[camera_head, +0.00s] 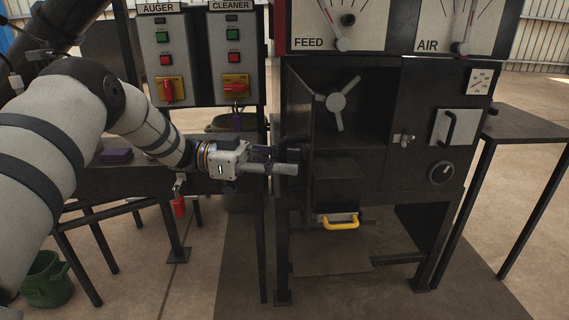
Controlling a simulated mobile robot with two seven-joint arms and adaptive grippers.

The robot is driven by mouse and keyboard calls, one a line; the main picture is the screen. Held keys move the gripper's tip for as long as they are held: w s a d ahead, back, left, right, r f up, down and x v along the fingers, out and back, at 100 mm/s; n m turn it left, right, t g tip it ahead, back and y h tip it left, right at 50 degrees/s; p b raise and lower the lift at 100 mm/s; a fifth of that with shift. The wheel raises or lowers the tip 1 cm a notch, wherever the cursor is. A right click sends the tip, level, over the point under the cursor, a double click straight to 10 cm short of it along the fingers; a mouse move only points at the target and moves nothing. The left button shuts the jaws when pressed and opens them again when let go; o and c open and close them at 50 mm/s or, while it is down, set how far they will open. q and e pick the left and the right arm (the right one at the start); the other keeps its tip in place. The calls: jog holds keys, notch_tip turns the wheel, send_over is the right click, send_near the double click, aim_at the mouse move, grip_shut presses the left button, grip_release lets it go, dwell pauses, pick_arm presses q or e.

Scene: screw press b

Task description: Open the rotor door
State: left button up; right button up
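The machine's front has a dark recess with a grey three-spoke rotor (337,103) showing inside it. No closed door covers the rotor. My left gripper (266,157) is at the left edge of this recess, pointing right. A short light-grey bar (284,169) lies level at its fingers and looks like a handle, by a dark part seen nearly edge-on. The fingers overlap the bar, and I cannot tell whether they are shut on it. A small metal latch (403,139) sits on the front, right of the recess. My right gripper is not in view.
Above are the FEED (338,25) and AIR (458,28) gauges. The AUGER (164,55) and CLEANER (235,55) switch panels stand behind my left arm. A yellow handle (340,222) is below the recess. A side table (530,125) is at right, a green bucket (47,280) at lower left.

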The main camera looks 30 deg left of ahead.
pick_arm(q)
jog(key=v, duration=1.2)
